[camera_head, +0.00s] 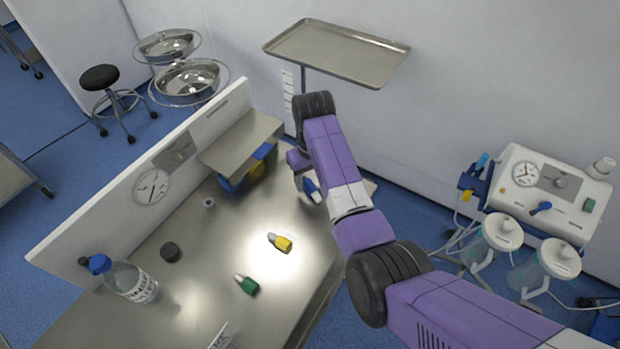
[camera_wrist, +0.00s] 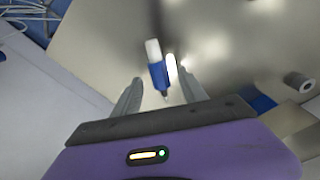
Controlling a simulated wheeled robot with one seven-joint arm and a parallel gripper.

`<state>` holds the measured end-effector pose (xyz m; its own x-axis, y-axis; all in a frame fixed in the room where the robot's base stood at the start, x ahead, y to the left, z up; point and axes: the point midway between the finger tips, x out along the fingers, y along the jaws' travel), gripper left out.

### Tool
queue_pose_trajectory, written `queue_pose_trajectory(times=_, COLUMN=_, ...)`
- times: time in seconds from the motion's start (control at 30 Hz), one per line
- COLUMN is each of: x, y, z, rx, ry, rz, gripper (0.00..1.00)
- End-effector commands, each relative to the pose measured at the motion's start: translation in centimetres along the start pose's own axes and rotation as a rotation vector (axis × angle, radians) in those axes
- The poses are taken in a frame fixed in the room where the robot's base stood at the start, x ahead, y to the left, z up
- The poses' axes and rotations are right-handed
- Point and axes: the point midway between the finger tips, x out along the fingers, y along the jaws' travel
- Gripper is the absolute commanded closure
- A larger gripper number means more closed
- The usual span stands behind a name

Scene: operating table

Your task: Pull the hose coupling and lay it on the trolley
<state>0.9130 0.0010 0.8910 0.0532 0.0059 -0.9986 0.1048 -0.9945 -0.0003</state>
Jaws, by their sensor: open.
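A blue coupling with a white end (camera_wrist: 157,70) lies on the steel worktop (camera_wrist: 235,50), between and beyond the fingertips of my gripper (camera_wrist: 159,80). My gripper is open, with a finger on each side and no visible contact. In the head view the blue coupling (camera_head: 312,191) shows near the worktop's right edge, below my gripper (camera_head: 304,180), which the arm partly hides. A yellow coupling (camera_head: 281,243) and a green coupling (camera_head: 246,284) lie loose on the worktop. I cannot tell which surface is the trolley.
A raised steel shelf (camera_head: 240,138) with blue and yellow parts below it stands behind. A bottle (camera_head: 130,280), a black cap (camera_head: 170,252) and a gauge panel (camera_head: 150,187) are left. An empty steel tray (camera_head: 335,50) is at the back. A suction unit (camera_head: 545,190) stands right.

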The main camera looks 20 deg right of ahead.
Motion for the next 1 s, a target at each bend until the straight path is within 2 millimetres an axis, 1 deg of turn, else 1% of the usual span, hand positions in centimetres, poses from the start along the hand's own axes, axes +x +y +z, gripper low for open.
queue_pose_trajectory(times=0.13, x=-1.4, y=0.0, z=-0.1, rx=0.000, ry=0.004, rz=0.001, gripper=0.50)
queue_pose_trajectory(times=0.4, x=-5.7, y=0.1, z=-0.1, rx=0.001, ry=0.004, rz=0.001, gripper=0.50)
queue_pose_trajectory(times=0.53, x=-7.1, y=0.0, z=-0.1, rx=0.000, ry=0.003, rz=0.001, gripper=0.50)
queue_pose_trajectory(times=0.7, x=-7.7, y=0.0, z=0.0, rx=0.000, ry=0.000, rz=0.000, gripper=0.50)
queue_pose_trajectory(times=1.0, x=-7.7, y=0.0, z=0.0, rx=0.000, ry=0.000, rz=0.000, gripper=0.50)
